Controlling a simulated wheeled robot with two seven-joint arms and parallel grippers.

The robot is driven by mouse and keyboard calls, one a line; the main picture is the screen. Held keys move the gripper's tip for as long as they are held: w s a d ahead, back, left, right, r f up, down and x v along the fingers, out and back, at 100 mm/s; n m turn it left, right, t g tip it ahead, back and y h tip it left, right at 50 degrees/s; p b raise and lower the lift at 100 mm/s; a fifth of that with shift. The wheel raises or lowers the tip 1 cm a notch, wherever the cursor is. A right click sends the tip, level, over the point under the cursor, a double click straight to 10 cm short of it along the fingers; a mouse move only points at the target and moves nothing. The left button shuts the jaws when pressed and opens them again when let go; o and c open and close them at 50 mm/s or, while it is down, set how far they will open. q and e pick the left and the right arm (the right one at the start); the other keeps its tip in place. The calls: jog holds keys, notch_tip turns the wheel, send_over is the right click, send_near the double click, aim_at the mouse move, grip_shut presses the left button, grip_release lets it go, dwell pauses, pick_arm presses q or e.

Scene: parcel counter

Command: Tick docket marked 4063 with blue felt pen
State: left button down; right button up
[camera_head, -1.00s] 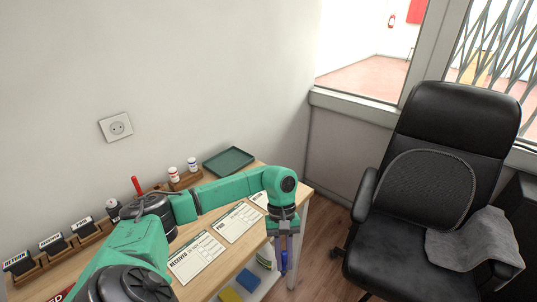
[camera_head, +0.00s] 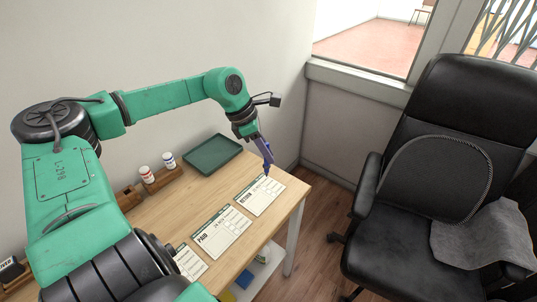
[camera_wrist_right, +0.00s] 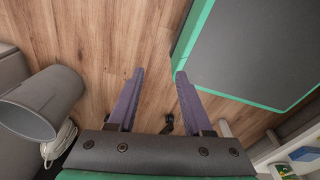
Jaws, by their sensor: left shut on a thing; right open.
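My left gripper (camera_head: 267,156) is shut on the blue felt pen (camera_head: 267,171), which points down over the far end of the docket headed RETURN (camera_head: 252,199). I cannot tell whether the tip touches the paper. The docket headed PAID (camera_head: 219,239) lies nearer, and a third docket (camera_head: 188,265) is partly hidden by my left arm. The dockets' numbers are too small to read, so I cannot tell which is 4063. In the right wrist view my right gripper (camera_wrist_right: 158,84) is open and empty, above the wooden floor.
A green tray (camera_head: 213,170) lies on the counter (camera_head: 184,207) near the wall. Two small bottles (camera_head: 145,173) stand in a wooden rack beside it. A black chair (camera_head: 430,165) with a grey cloth (camera_head: 485,238) stands to the right. A grey bin (camera_wrist_right: 55,92) shows in the right wrist view.

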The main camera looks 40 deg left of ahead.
aim_at(268, 167)
pick_arm(q)
notch_tip(268, 167, down, 2)
jog(key=shift+w+f+b, duration=0.15)
jog(key=shift+f+b, duration=0.1)
jog(key=shift+b, duration=0.3)
jog(key=shift+s+d+b, duration=0.15)
jog(key=shift+s+b, duration=0.05)
jog(key=shift+b, duration=0.1)
jog(key=shift+s+d+f, duration=0.1)
jog(key=shift+s+d, duration=0.05)
jog(key=shift+s, duration=0.05)
notch_tip(268, 167, down, 3)
jog(key=shift+w+f+b, duration=0.1)
jog(key=shift+b, duration=0.85)
jog(key=shift+f, duration=0.1)
jog(key=shift+b, duration=0.45)
pick_arm(e)
notch_tip(268, 167, down, 6)
jog(key=shift+s+f, duration=0.2)
jog(key=shift+s, duration=0.25)
